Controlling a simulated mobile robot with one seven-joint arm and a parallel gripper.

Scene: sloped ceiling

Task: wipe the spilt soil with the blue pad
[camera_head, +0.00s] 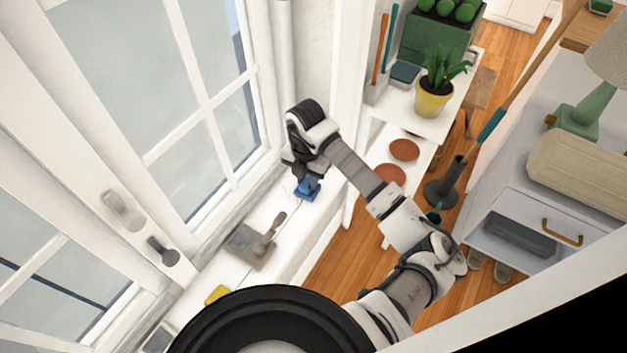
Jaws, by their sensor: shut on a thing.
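My gripper (308,180) hangs over the white window sill (285,205), in the middle of the head camera view. It is shut on the blue pad (306,192), a small blue block at its fingertips. The pad is at or just above the sill; I cannot tell if it touches. I can make out no spilt soil on the visible sill. The area right behind the gripper and pad is hidden by my arm.
A grey dustpan-like tool (252,244) lies on the sill, left of and nearer than the pad. A yellow item (217,294) lies nearer still. Window panes (185,110) border the sill on the left. A yellow-potted plant (434,97) stands on a white shelf at right.

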